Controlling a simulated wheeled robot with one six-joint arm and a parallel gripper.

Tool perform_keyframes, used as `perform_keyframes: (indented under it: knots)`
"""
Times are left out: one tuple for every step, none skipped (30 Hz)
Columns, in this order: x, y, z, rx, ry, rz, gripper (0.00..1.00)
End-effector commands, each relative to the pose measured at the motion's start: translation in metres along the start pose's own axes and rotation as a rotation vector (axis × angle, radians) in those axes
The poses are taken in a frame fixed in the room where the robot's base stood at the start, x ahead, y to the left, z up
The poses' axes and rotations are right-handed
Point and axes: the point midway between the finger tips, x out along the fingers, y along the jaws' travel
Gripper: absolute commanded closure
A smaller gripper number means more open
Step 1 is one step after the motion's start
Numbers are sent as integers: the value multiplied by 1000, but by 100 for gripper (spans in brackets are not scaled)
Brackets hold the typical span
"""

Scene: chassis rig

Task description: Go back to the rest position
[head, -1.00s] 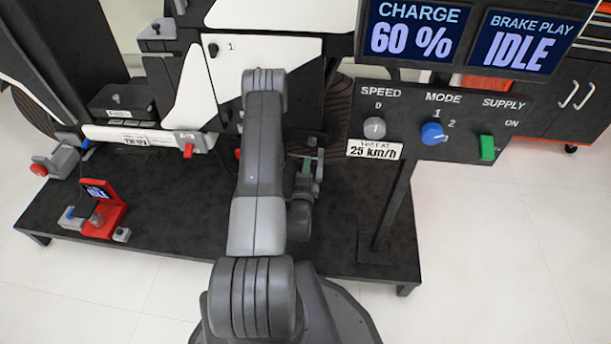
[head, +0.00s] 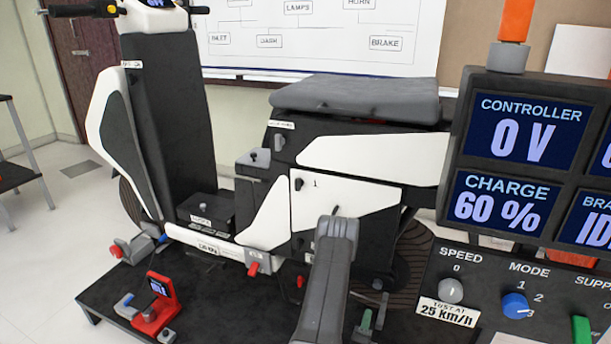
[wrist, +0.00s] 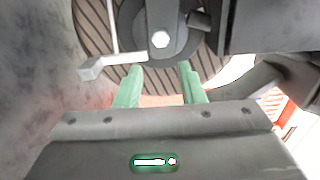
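My gripper (wrist: 160,70) shows in the wrist view with its two green fingers apart and nothing between them. Beyond the fingertips are the striped tyre (wrist: 98,25) and a hub with a pale bolt (wrist: 160,39). I cannot tell how far off they are. In the head view my arm rises at the bottom centre in front of the scooter's white side panel (head: 362,208). A green finger of my gripper (head: 366,320) shows low, right of the arm; the rest of the gripper is mostly hidden or cut off.
The scooter stands on a dark platform (head: 100,307). A small red stand (head: 157,305) sits at its front left. A control panel (head: 470,262) with knobs and screens, reading charge 60 %, stands close on the right. Pale floor (head: 40,265) is open at left.

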Motion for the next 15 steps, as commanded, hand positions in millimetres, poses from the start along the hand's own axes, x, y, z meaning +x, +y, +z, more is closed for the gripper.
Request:
perform_keyframes:
  knots:
    - [5,0,0,1,1,-3,64]
    - [8,0,0,1,2,-3,64]
    - [14,0,-1,1,2,-5,64]
    - [19,0,-1,1,2,-5,64]
    - [25,0,-1,2,2,-6,64]
    - [32,0,0,2,2,-6,64]
    - [38,0,0,1,1,-7,64]
    - [45,0,0,1,1,-7,64]
    - [52,0,0,1,1,-6,64]
    - [59,0,0,1,1,-7,64]
    - [65,0,0,1,2,-7,64]
    - [73,0,-1,1,2,-6,64]
    - [79,0,-1,1,2,-6,64]
    - [85,-1,-1,1,1,-7,64]
    - [92,0,0,0,1,-5,64]
